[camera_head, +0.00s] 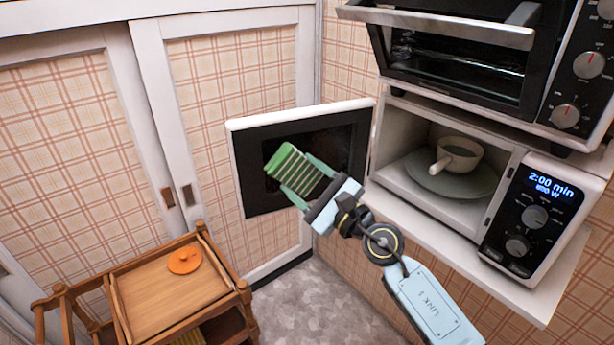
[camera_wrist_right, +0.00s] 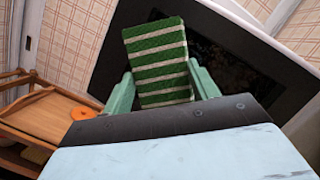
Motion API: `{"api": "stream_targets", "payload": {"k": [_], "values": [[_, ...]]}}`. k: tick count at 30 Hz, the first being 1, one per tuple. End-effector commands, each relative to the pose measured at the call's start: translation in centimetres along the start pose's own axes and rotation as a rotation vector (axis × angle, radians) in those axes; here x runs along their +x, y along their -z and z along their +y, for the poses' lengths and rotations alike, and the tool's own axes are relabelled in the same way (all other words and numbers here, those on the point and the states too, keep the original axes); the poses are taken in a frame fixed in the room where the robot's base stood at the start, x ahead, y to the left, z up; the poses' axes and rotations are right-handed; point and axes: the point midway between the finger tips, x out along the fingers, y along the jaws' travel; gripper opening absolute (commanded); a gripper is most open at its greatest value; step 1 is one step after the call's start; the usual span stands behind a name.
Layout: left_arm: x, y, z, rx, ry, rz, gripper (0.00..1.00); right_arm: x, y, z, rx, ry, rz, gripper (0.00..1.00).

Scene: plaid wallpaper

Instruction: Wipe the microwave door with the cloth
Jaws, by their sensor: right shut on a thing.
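The microwave (camera_head: 540,215) stands at the right with its door (camera_head: 243,127) swung open to the left. The door has a white frame and a dark window panel facing me. My right gripper (camera_head: 306,178) is shut on a green and white striped cloth (camera_head: 290,165), in front of the door's dark panel. In the right wrist view the cloth (camera_wrist_right: 158,62) sits between the two green fingers (camera_wrist_right: 162,90), with the dark door panel (camera_wrist_right: 235,75) behind it. I cannot tell whether the cloth touches the door. My left gripper is not in view.
A white mug (camera_head: 460,152) stands on the plate (camera_head: 425,180) inside the microwave. A toaster oven (camera_head: 455,75) sits above it. A wooden cart (camera_head: 150,300) with an orange lid-like disc (camera_head: 184,260) stands at lower left. Plaid sliding doors (camera_head: 60,150) close off the left.

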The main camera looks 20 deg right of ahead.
Motion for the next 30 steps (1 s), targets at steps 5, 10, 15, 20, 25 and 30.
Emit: {"api": "stream_targets", "payload": {"k": [5,10,15,20,25,30], "values": [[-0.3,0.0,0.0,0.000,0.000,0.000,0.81,-1.1,-0.4,0.0,0.000,-0.001,0.001,0.20],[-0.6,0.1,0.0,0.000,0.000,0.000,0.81,-2.8,-1.0,0.1,0.001,-0.002,0.001,0.20],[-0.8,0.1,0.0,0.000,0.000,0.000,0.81,-4.3,-1.6,0.1,0.000,-0.001,0.001,0.20],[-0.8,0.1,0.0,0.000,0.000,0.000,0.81,-5.4,-2.0,0.2,0.000,-0.001,0.001,0.20],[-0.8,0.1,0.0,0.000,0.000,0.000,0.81,-5.6,-2.1,0.2,0.000,0.000,-0.001,0.20],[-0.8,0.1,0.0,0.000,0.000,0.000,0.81,-5.6,-2.1,0.2,0.000,0.000,0.000,0.20]]}}
